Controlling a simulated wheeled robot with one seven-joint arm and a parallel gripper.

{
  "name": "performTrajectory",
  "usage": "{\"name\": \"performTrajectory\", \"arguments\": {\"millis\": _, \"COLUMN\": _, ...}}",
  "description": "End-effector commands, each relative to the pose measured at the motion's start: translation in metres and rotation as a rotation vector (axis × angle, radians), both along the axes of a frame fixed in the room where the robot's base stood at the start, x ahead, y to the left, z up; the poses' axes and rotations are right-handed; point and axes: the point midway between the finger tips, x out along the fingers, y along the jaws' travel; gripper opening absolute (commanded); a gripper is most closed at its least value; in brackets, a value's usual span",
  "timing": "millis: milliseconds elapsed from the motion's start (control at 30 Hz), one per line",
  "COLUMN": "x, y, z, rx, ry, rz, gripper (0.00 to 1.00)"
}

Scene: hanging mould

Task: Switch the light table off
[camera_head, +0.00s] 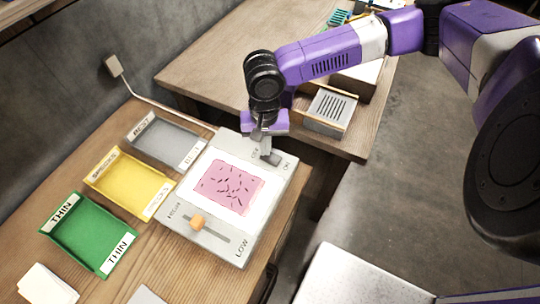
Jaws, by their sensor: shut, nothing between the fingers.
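The light table (192,226) is a pale grey box on the wooden bench, with a bright white panel bearing a pink speckled sheet (229,187). A small dark grey switch (271,158) sits on its far edge between two labels; the right one seems to read ON. My gripper (262,141) is shut and empty, pointing down right over the switch end. Whether its fingertips touch the switch I cannot tell.
Grey (149,153), yellow (108,194) and green (70,251) labelled trays stand left of the light table. A cable runs from a wall socket (113,66) towards its far side. A slotted box (330,113) stands on the other bench behind my gripper.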

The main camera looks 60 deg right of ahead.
Motion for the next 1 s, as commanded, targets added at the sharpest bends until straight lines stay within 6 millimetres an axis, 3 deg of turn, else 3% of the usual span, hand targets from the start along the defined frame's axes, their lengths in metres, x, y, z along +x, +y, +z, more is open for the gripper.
{"name": "performTrajectory", "arguments": {"millis": 700, "x": 0.0, "y": 0.0, "z": -0.01, "rx": 0.001, "ry": 0.001, "rz": 0.0, "gripper": 0.0}}
{"name": "performTrajectory", "arguments": {"millis": 1000, "x": -0.001, "y": 0.001, "z": 0.001, "rx": 0.002, "ry": 0.001, "rz": 0.0, "gripper": 0.0}}
